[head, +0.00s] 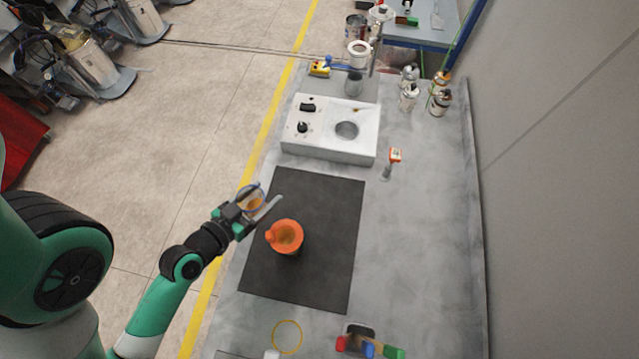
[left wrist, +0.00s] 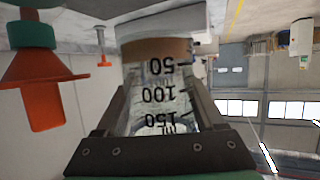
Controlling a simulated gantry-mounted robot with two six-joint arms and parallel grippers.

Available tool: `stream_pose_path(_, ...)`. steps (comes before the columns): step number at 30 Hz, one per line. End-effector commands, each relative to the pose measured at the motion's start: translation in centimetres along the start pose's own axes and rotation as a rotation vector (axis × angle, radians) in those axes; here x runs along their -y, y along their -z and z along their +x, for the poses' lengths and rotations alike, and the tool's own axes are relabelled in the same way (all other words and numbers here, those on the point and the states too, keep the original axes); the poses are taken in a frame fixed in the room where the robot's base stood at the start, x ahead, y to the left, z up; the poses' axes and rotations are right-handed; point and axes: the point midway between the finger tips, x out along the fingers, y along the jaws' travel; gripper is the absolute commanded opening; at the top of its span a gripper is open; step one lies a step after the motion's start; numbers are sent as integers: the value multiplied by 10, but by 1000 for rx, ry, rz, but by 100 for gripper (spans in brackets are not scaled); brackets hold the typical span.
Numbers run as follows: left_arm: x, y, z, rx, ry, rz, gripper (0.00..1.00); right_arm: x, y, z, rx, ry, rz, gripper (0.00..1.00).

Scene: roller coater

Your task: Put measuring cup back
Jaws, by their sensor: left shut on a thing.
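My left gripper (head: 252,206) is shut on a clear measuring cup (head: 250,193) with some orange-brown content, held near the left edge of the black mat (head: 335,215). In the left wrist view the measuring cup (left wrist: 160,85) sits between the two fingers, its marks 50, 100 and 150 appearing upside down. A yellow ring (head: 287,337) is marked on the grey table at the near end, with nothing inside it. My right gripper is not in view.
A white device (head: 331,129) with knobs stands beyond the mat. Several bottles (head: 438,98) stand at the far right. A small orange-and-white item (head: 394,157) is right of the device. Coloured-handled tools (head: 370,346) lie right of the ring. The table's right side is clear.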

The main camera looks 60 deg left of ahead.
Motion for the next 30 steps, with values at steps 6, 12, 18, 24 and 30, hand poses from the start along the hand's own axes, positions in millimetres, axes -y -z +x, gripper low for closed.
stream_pose_path(6, -1, 1, 5, 4, -1, 3, 4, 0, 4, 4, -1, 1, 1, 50)
stream_pose_path(12, -8, 1, 41, -6, -8, 9, 4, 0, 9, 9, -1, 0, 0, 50)
stream_pose_path(18, -15, -2, 94, -5, -3, 2, 4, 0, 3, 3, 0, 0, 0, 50)
stream_pose_path(24, -20, -26, 136, 0, -1, 1, 4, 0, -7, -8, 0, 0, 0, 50)
stream_pose_path(30, -22, -36, 158, 0, 0, 0, 4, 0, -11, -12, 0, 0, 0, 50)
